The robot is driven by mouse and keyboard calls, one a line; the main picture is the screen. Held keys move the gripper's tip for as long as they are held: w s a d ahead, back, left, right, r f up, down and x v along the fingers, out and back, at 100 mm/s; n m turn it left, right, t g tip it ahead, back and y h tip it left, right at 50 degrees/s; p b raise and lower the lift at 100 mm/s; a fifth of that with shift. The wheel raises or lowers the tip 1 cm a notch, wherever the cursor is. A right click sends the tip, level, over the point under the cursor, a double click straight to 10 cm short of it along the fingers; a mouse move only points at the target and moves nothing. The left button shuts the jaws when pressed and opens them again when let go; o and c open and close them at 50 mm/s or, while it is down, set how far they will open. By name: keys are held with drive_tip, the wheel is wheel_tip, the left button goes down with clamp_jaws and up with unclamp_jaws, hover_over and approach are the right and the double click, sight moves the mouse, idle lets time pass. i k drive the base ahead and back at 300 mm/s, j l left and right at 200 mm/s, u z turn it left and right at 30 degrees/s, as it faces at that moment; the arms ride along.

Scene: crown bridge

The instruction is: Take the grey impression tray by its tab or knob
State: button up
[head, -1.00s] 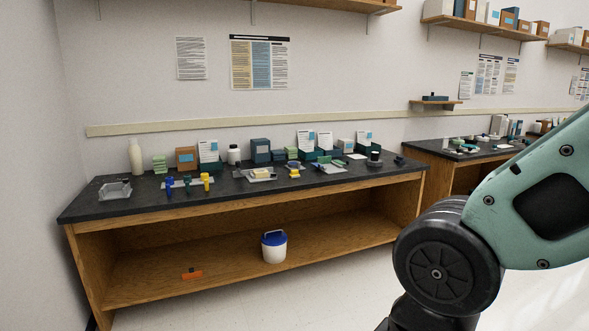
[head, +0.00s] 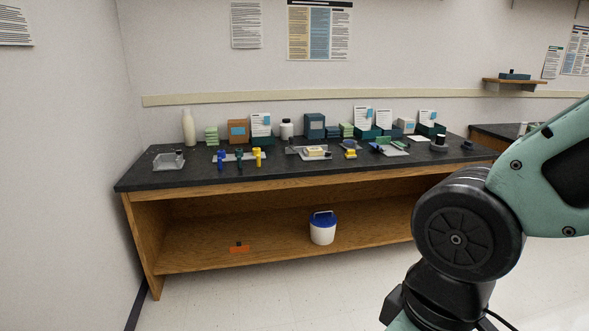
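Several grey pieces lie on the black bench top (head: 200,177), small in the head view. A grey open-shaped holder (head: 167,163) with a small dark part sits at the left end. Near the middle, a flat grey tray (head: 321,156) has a cream block on it and a small dark upright piece at its left. I cannot tell for sure which grey piece is the impression tray, and no tab or knob shows clearly. My gripper is out of view. Only links of my arm show at the right, in front of and apart from the bench.
Blue, green and yellow tools (head: 239,157) stand left of the middle. A cream bottle (head: 189,127), boxes and cards line the back. A white bucket with a blue lid (head: 322,229) and an orange item (head: 239,249) sit on the lower shelf. The floor in front is clear.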

sight(347, 145)
drive_tip(key=i, duration=0.95)
drive_tip(key=i+u, duration=0.1)
drive_tip(key=i, duration=0.9)
drive_tip(key=i+l, duration=0.15)
drive_tip(key=i, duration=0.8)
drive_tip(key=i+l, duration=0.1)
drive_tip(key=i, duration=0.85)
drive_tip(key=i+u, duration=0.35)
drive_tip(key=k+l, duration=0.05)
drive_tip(key=k, duration=0.05)
